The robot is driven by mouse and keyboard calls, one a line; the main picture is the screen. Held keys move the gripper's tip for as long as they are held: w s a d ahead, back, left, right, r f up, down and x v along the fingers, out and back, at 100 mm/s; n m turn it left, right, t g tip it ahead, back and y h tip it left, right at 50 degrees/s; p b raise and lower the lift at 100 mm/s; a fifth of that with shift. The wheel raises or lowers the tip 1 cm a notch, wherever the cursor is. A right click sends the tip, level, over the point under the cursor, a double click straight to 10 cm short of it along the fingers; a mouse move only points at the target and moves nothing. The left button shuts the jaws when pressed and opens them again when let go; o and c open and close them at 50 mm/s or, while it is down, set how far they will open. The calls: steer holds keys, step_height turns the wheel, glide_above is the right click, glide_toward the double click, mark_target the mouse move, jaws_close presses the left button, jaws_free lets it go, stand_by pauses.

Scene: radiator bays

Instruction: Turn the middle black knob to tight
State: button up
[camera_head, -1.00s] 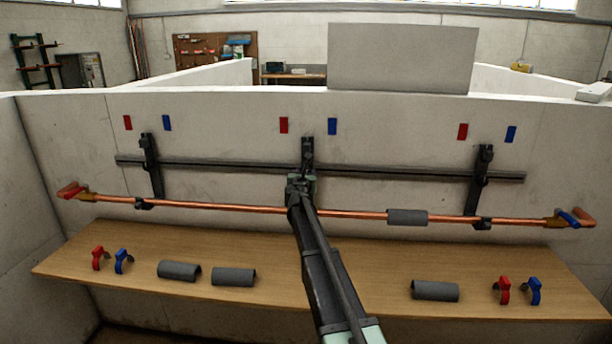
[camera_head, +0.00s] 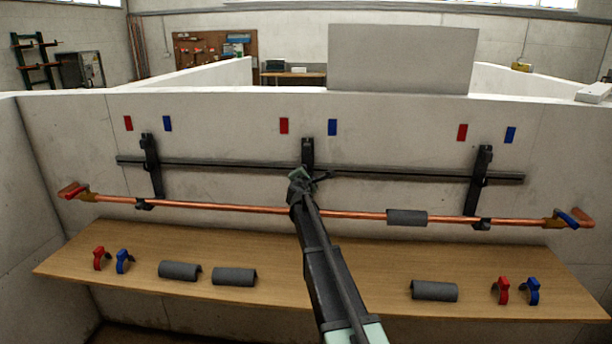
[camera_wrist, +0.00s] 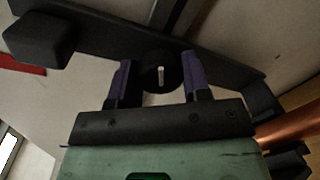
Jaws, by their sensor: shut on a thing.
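The middle black knob (camera_wrist: 160,72) is round, with a pale line on its face, and sits between my two purple-padded fingers in the wrist view. The line runs roughly along the fingers. My gripper (camera_wrist: 160,78) is shut on the knob, one finger on each side. In the head view my gripper (camera_head: 310,177) is at the middle black bracket (camera_head: 307,148), by the dark rail (camera_head: 240,168). There the knob is hidden behind my gripper and arm.
A copper pipe (camera_head: 240,208) runs below the rail, with a grey sleeve (camera_head: 407,218) around it. Black brackets (camera_head: 151,165) (camera_head: 482,172) stand left and right. The wooden shelf (camera_head: 350,275) holds grey half-sleeves (camera_head: 234,277) and red and blue clips (camera_head: 123,261). Its middle lies under my arm.

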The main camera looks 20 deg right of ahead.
steer(key=m, duration=0.4)
steer(key=shift+y, duration=0.3)
steer(key=m, duration=0.4)
steer(key=shift+s+m, duration=0.1)
steer(key=shift+m, duration=0.2)
steer(key=m+t, duration=0.1)
steer(key=m, duration=0.3)
steer(key=shift+y, duration=0.4)
steer(key=shift+m+b, duration=0.3)
steer(key=shift+m, duration=1.9)
steer(key=o, duration=0.9)
